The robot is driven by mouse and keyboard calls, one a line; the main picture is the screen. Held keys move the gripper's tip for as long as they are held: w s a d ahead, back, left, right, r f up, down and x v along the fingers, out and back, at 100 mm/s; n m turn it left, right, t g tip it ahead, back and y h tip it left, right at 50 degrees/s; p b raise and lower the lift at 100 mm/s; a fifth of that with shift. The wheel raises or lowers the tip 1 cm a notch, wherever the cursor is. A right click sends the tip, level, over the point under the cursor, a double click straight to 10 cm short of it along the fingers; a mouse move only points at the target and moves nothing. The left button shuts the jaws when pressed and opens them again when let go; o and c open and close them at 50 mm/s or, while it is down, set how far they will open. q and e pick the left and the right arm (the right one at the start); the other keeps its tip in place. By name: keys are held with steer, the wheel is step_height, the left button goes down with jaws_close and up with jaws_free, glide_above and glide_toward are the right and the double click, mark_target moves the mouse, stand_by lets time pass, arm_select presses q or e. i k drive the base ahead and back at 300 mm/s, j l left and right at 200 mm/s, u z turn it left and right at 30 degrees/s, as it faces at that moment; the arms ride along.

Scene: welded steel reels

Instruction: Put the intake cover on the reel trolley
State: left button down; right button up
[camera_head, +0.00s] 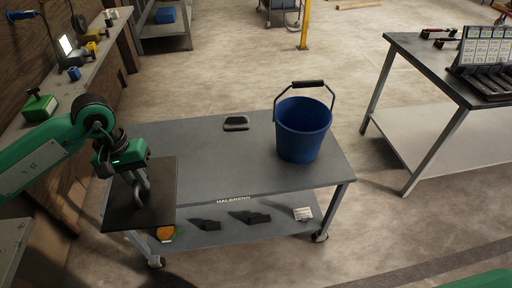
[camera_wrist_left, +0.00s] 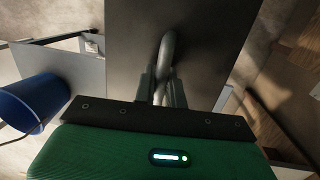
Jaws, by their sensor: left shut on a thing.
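The intake cover looks like a dark flat square plate (camera_head: 160,205) with a bent metal handle (camera_wrist_left: 168,48) on top. My left gripper (camera_head: 138,180) is shut on this handle, and the plate hangs roughly level below it. The reel trolley looks like the grey wheeled table (camera_head: 215,165) with a lower shelf. In the head view the cover overlaps the trolley's left front corner and sticks out past its left and front edges. The gap between them cannot be judged. In the left wrist view the cover (camera_wrist_left: 215,40) fills the upper middle. My right gripper is out of view.
A blue bucket (camera_head: 303,130) with a raised handle stands on the trolley's right, and a small dark object (camera_head: 236,123) lies at its back edge. Small parts lie on the lower shelf (camera_head: 280,220). A bench (camera_head: 60,100) runs along the left; another table (camera_head: 425,70) stands right.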

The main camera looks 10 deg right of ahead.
mark_target(235, 158)
steer(key=i+z, duration=0.4)
steer(key=i+j+z, duration=0.2)
steer(key=i+z, duration=0.2)
steer(key=i+j, duration=0.25)
steer(key=i, duration=0.1)
